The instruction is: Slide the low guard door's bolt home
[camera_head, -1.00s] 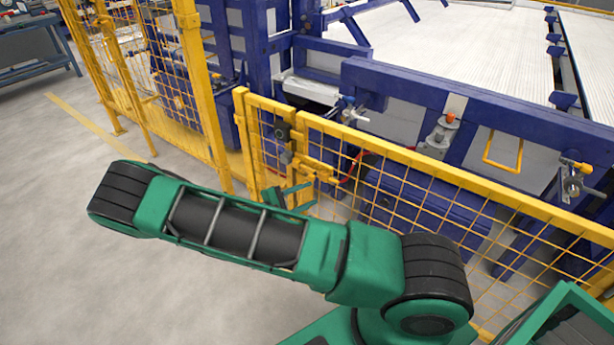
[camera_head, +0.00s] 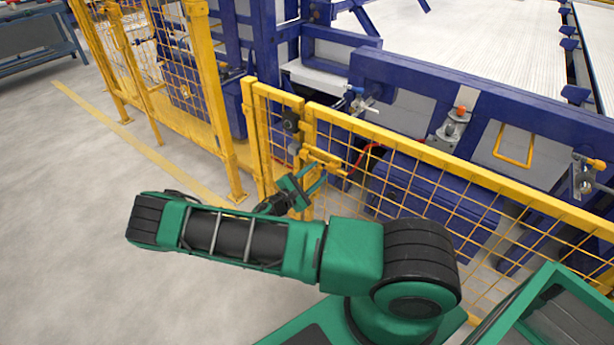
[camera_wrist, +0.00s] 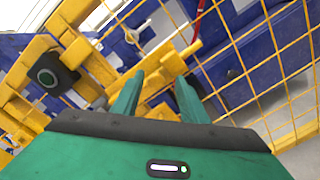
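The low guard door is part of the low yellow mesh fence (camera_head: 420,165); I cannot tell surely which panel is the door. The yellow bolt (camera_head: 322,158) sits by the upright where a narrow panel and the long panel meet. The bolt also shows in the wrist view (camera_wrist: 183,57) as a yellow bar just beyond my fingers. My gripper (camera_head: 316,180) is just below the bolt, on the near side of the mesh. In the wrist view my gripper (camera_wrist: 160,78) has its two green fingers apart, with nothing clearly held. Whether a fingertip touches the bolt is unclear.
A round black fitting (camera_wrist: 46,77) sits on the yellow upright, left of my fingers. A taller yellow fence (camera_head: 205,85) stands to the left. Blue machine frames (camera_head: 440,85) and a red hose (camera_head: 362,157) lie behind the mesh. The grey floor at left is clear.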

